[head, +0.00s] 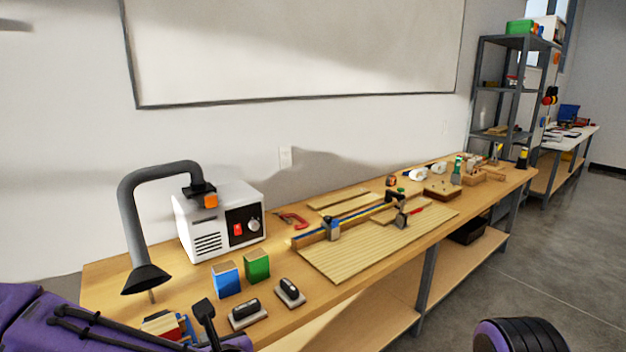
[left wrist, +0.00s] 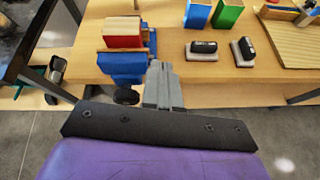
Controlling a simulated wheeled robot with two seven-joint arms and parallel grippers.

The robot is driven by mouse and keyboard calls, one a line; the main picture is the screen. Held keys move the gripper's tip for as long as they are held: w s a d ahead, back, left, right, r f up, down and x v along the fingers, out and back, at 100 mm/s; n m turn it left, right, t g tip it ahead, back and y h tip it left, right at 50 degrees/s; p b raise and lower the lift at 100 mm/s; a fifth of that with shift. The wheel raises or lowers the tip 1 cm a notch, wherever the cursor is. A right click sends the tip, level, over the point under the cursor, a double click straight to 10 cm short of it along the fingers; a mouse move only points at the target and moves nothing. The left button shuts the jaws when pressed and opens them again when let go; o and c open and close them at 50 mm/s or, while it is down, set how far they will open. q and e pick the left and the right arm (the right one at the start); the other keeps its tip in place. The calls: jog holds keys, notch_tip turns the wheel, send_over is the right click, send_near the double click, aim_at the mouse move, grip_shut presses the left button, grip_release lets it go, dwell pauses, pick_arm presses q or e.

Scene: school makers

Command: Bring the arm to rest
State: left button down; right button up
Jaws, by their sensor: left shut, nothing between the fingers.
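My left gripper (head: 204,309) is at the table's near left edge, low in the head view. In the left wrist view its grey fingers (left wrist: 162,73) are shut together with nothing between them. They point over the workbench (left wrist: 230,75), between a blue vise (left wrist: 122,64) on the left and two dark-topped sanding blocks (left wrist: 203,49) on the right. I cannot tell the exact gap to the vise. My right gripper is not in view.
The workbench (head: 105,283) also holds a grey extractor hose (head: 130,215), a white machine (head: 205,240), blue (head: 227,280) and green (head: 257,266) boxes, and a slatted wooden board (head: 350,262). Open floor (head: 560,235) lies to the right.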

pick_arm(q)
notch_tip(320, 180, down, 13)
jog(key=d+m+h, duration=0.2)
jog(key=m+h, duration=0.2)
jog(key=m, duration=1.5)
jog(key=s+a+f+m+g+h, duration=0.1)
jog(key=s+a+f+m, duration=0.15)
jog(key=f+m, duration=0.2)
jog(key=s+a+f+m+g, duration=0.1)
jog(key=s+f+m, duration=0.25)
jog(key=f, duration=0.25)
jog(key=s+a+f+m+g, duration=0.2)
jog(key=s+a+f, duration=0.3)
jog(key=s, duration=0.4)
jog(key=s+a+f+m+g+y, duration=0.1)
jog(key=s+a+f+m+g, duration=0.2)
jog(key=s, duration=0.6)
jog(key=a+f+m, duration=0.2)
jog(key=a+f, duration=0.1)
jog(key=shift+s+f, duration=0.15)
jog(key=shift+f, duration=0.25)
jog(key=shift+a, duration=0.1)
